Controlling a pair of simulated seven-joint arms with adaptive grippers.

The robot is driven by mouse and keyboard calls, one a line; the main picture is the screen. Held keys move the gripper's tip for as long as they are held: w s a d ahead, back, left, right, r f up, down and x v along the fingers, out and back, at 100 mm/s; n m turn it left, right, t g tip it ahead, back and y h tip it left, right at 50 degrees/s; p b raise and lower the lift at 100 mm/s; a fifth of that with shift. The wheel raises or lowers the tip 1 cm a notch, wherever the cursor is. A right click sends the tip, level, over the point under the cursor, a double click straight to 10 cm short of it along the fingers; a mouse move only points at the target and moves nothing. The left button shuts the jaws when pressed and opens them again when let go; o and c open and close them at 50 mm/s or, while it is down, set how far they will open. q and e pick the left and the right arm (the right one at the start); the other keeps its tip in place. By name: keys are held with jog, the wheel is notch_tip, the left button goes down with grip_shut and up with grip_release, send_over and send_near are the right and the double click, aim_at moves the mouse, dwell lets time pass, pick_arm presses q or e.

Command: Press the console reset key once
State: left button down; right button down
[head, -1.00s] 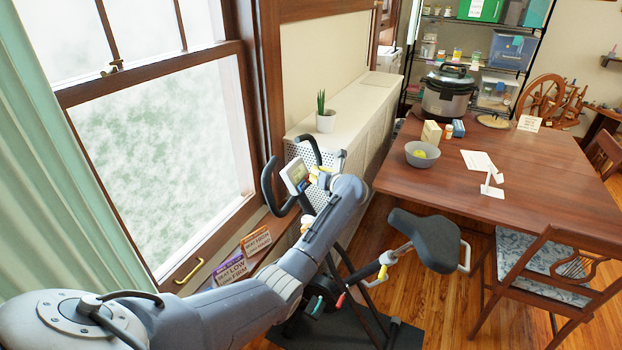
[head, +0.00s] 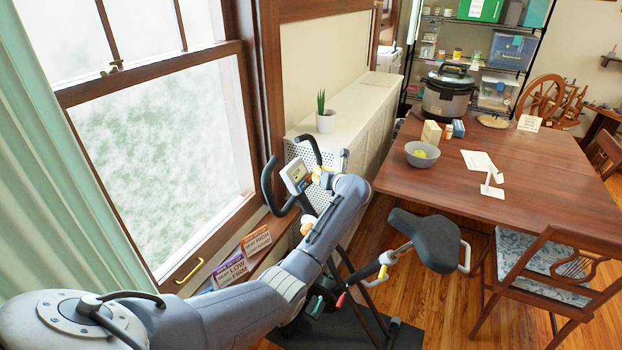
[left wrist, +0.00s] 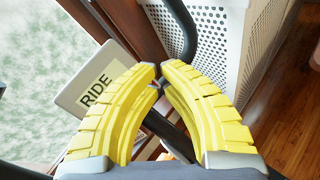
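The exercise bike's console (head: 297,175) is a pale box with a lit screen, left of the bike's centre in the head view. In the left wrist view the console (left wrist: 97,88) shows "RIDE" and lies left of the fingers. Small coloured parts below the screen (head: 305,186) are too small to tell apart, and the fingers partly cover that area in the wrist view. I cannot read a reset key. My left gripper (left wrist: 160,68) has yellow fingers with tips nearly together and nothing held between them. It is beside the console; contact cannot be told. My right gripper is out of view.
The bike's black handlebars (head: 270,185) and seat (head: 425,240) surround my left arm. A perforated white radiator cover (head: 355,110) with a potted plant (head: 326,114) is behind. Two cards (head: 240,258) lean by the window. A wooden table (head: 540,170) fills the right.

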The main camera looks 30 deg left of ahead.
pick_arm(q)
jog(key=shift+d+r, duration=0.15)
jog(key=shift+d, duration=0.1)
jog(key=shift+d, duration=0.1)
jog(key=d, duration=0.1)
jog(key=d+r, duration=0.2)
jog(key=d, duration=0.1)
jog(key=shift+w+r, duration=0.2)
jog(key=shift+r, duration=0.05)
dwell(0.4)
jog(key=shift+f, duration=0.1)
dwell(0.5)
